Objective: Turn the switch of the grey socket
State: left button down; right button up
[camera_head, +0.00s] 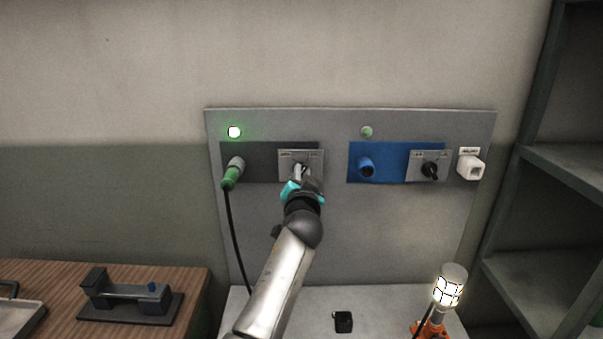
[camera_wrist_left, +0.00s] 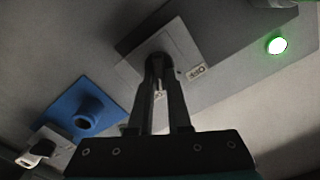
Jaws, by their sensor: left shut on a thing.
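The grey socket's dark panel (camera_head: 262,152) is on the left of the wall board, with a green plug (camera_head: 232,172) in it and a black cable hanging down. Its switch plate (camera_head: 312,155) is light grey, and a label shows on it in the left wrist view (camera_wrist_left: 197,71). My left gripper (camera_head: 300,176) is at this plate, shut on the switch knob. In the left wrist view its fingers (camera_wrist_left: 160,80) close around the dark knob, which they mostly hide. The knob's exact angle is hard to tell. My right gripper is not in view.
A round lamp (camera_head: 234,131) above the grey socket glows green; the lamp (camera_head: 366,131) above the blue socket (camera_head: 366,167) is dim. The blue socket's black switch (camera_head: 430,170) and a white box (camera_head: 470,164) are to the right. A lit orange-based work lamp (camera_head: 449,290) stands below.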

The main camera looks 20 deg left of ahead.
pick_arm(q)
jog(key=shift+m, duration=0.5)
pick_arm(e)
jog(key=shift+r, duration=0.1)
pick_arm(q)
jog(key=c, duration=0.9)
grip_release()
jog(key=shift+o, duration=0.2)
